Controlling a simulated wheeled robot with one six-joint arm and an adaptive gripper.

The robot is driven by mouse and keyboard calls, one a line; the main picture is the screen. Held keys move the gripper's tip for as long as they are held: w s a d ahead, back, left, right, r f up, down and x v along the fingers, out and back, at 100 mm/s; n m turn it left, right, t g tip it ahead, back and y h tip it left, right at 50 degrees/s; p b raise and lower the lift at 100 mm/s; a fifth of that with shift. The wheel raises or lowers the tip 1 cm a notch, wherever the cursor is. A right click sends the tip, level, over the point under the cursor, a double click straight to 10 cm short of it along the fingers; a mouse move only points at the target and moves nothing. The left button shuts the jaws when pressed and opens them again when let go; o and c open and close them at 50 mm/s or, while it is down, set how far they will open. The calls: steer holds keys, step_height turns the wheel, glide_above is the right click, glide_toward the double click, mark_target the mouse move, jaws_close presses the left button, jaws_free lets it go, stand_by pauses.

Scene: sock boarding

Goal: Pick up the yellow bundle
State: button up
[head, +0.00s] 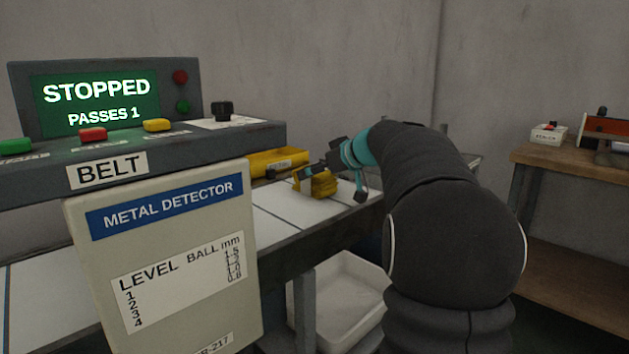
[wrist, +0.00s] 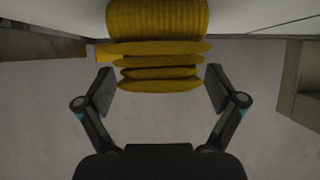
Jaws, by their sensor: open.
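The yellow bundle (head: 317,184) sits on the white belt surface to the right of the metal detector. In the wrist view the bundle (wrist: 160,55) shows as a ribbed roll over several stacked folds. My gripper (wrist: 160,90) is open, with one finger on each side of the lower folds and a small gap at each side. In the head view my gripper (head: 322,168) is at the bundle, and my arm comes in from the right and hides part of that area.
A yellow tray (head: 275,161) lies behind the bundle. The metal detector (head: 165,260) stands at left under a panel reading STOPPED, PASSES 1 (head: 97,103). A white bin (head: 340,300) is below the belt (head: 275,228). A wooden bench (head: 580,168) stands at right.

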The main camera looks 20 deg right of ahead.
steer(key=shift+w+a+f, duration=0.2)
steer(key=shift+w+f, duration=0.1)
steer(key=shift+w, duration=0.2)
steer(key=c, duration=1.4)
steer(key=shift+c, duration=0.2)
steer(key=shift+r, duration=0.1)
